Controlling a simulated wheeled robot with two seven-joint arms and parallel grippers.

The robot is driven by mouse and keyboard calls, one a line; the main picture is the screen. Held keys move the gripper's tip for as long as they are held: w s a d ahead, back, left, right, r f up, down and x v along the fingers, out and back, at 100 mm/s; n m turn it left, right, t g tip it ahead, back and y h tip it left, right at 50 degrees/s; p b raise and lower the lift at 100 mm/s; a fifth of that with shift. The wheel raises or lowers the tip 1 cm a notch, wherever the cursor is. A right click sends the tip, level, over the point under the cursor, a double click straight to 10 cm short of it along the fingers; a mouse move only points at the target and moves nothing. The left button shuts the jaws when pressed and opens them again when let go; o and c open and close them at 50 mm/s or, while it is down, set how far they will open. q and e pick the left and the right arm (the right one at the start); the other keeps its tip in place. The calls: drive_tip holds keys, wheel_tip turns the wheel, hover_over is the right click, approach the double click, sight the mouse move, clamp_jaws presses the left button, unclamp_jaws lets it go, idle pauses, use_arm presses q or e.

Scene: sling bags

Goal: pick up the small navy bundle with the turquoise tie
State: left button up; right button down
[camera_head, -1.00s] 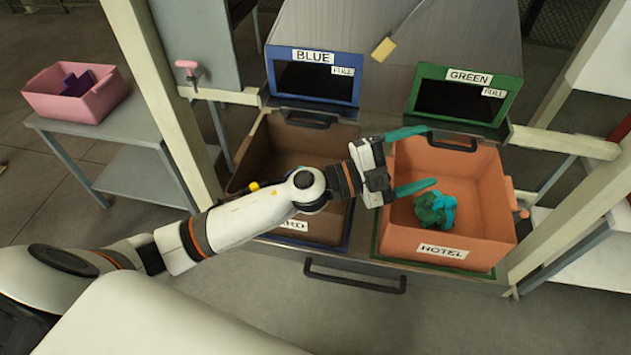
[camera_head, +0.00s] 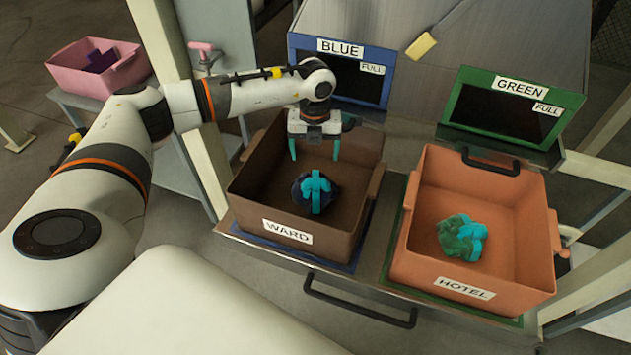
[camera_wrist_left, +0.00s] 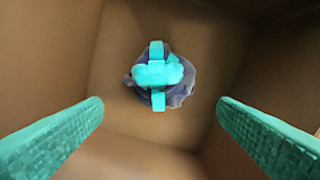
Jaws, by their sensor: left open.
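The small navy bundle (camera_head: 301,193) with its turquoise tie (camera_head: 318,189) lies on the floor of the brown WARD bin (camera_head: 251,195). My left gripper (camera_head: 314,158) is open and empty, pointing down above the bundle at the bin's mouth. In the left wrist view the bundle (camera_wrist_left: 182,95) sits ahead between the two turquoise fingers, beyond their tips and not touched. Its tie (camera_wrist_left: 157,73) forms a raised bow with a band running up and down the picture. My right gripper is in neither view.
The orange HOTEL bin (camera_head: 522,225) on the right holds a green bundle with a turquoise tie (camera_head: 460,236). The BLUE (camera_head: 340,72) and GREEN (camera_head: 512,108) framed openings stand behind the bins. A pink bin (camera_head: 98,80) with a purple item stands at the far left.

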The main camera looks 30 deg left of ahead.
sight(313, 187)
use_arm(q)
drive_tip(key=f, duration=0.8)
drive_tip(key=shift+s+d+f, duration=0.15)
drive_tip(key=shift+d+f, duration=0.1)
drive_tip(key=shift+f, duration=0.05)
drive_tip(key=shift+r, duration=0.1)
drive_tip(key=c, duration=1.5)
